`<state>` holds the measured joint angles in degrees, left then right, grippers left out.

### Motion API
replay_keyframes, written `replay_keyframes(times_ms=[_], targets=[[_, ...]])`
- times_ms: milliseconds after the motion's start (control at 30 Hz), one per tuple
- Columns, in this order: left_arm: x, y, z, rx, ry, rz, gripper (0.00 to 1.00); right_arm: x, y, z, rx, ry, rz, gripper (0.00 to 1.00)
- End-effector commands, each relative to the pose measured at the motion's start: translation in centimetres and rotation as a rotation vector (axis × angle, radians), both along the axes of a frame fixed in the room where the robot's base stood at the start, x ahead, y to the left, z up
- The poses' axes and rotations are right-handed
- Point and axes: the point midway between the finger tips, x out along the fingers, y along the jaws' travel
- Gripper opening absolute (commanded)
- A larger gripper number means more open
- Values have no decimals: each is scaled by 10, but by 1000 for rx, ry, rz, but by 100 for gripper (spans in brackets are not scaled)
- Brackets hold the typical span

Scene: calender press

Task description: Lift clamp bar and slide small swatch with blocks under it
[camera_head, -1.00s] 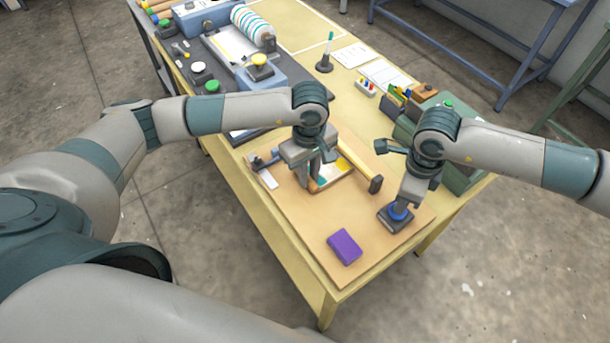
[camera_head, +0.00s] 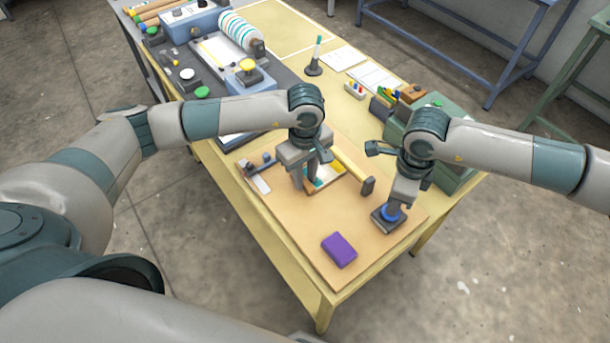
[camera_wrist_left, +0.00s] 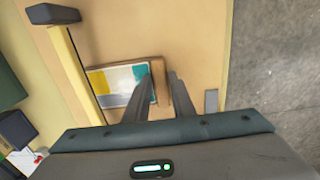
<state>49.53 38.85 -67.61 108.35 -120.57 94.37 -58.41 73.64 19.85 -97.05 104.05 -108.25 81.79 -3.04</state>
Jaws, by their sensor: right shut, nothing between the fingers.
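The clamp bar (camera_head: 350,172), a yellow bar with a dark end block, crosses the board; it shows at the left of the left wrist view (camera_wrist_left: 75,75). I cannot tell whether it is raised. Beside it lies a small swatch (camera_wrist_left: 112,80) with yellow, grey, white and teal patches and a brown edge. My left gripper (camera_head: 304,188) is above the swatch, partly hiding it. Its two fingers are apart in the left wrist view (camera_wrist_left: 160,85), with brown edge visible between them. My right gripper (camera_head: 392,208) is shut, its tip on the blue button (camera_head: 389,214) of a dark pad.
A purple block (camera_head: 339,249) lies near the board's front corner. A green box (camera_head: 457,165) stands beyond the right arm. A pen stand (camera_head: 314,66), papers and a machine with a striped roll (camera_head: 240,32) fill the far side. The board's front is mostly clear.

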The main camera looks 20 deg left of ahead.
Motion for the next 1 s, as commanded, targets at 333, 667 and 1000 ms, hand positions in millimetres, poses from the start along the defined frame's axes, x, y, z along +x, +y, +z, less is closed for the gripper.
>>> replay_keyframes(times_ms=[333,667,1000], targets=[[0,0,-1,0,0,0,38,-6,-1,-6,-5,14,3,0],[-4,3,9,-1,0,0,38,-6,-1,-6,-5,14,2,0],[-10,6,24,0,-1,0,38,-6,-1,-6,-5,14,2,0]])
